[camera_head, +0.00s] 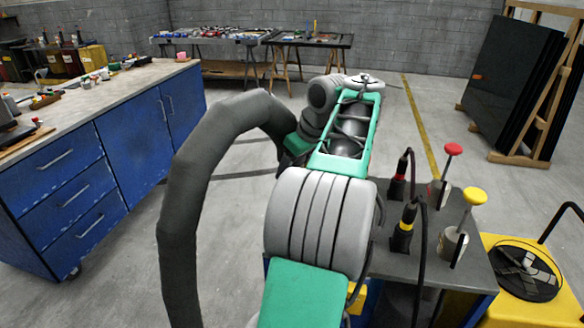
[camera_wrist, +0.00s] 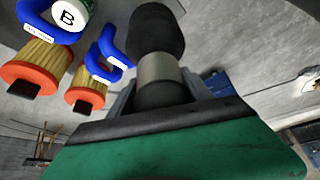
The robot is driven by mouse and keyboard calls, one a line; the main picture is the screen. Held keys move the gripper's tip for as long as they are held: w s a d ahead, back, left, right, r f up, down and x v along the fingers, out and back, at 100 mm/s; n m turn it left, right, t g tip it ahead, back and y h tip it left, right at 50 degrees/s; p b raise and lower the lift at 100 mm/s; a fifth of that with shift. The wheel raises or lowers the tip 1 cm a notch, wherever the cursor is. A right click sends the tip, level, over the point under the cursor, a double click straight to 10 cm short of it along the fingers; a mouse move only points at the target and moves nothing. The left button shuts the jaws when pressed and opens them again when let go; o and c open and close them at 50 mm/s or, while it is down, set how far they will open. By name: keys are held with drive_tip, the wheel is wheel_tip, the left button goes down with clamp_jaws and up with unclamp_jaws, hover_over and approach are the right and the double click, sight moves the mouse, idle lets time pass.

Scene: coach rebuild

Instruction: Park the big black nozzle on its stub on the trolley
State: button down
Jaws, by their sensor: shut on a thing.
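My gripper (camera_wrist: 160,92) is shut on the big black nozzle (camera_wrist: 157,30) in the wrist view. A pale grey collar and a dark lower part show between the fingers. In the head view my own arm hides the fingertips and the nozzle. A thick dark hose (camera_head: 185,210) rises at the left and bends over to the arm's end; its join to the nozzle is hidden. The trolley (camera_head: 395,263) has a grey top and stands at the lower right, partly behind my arm. I cannot make out the nozzle's stub.
The trolley bears red-banded (camera_head: 398,183) and yellow-banded (camera_head: 403,232) black tools, plus red (camera_head: 453,149) and yellow (camera_head: 474,196) knobs on stems. A yellow bin (camera_head: 500,310) stands at right. A blue workbench (camera_head: 135,135) stands left. Blue-handled items (camera_wrist: 110,45) hang close in the wrist view.

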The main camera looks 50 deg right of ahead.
drive_tip(key=shift+f+b, duration=0.8)
drive_tip(key=shift+f, duration=0.05)
drive_tip(key=shift+f+b, duration=1.3)
drive_tip(key=shift+f, duration=0.15)
drive_tip(key=shift+f, duration=0.15)
drive_tip(key=shift+f+b, duration=1.25)
drive_tip(key=shift+f, duration=0.1)
drive_tip(key=shift+f+b, duration=1)
drive_tip(key=shift+f, duration=0.2)
unclamp_jaws()
drive_tip(key=shift+f, duration=0.1)
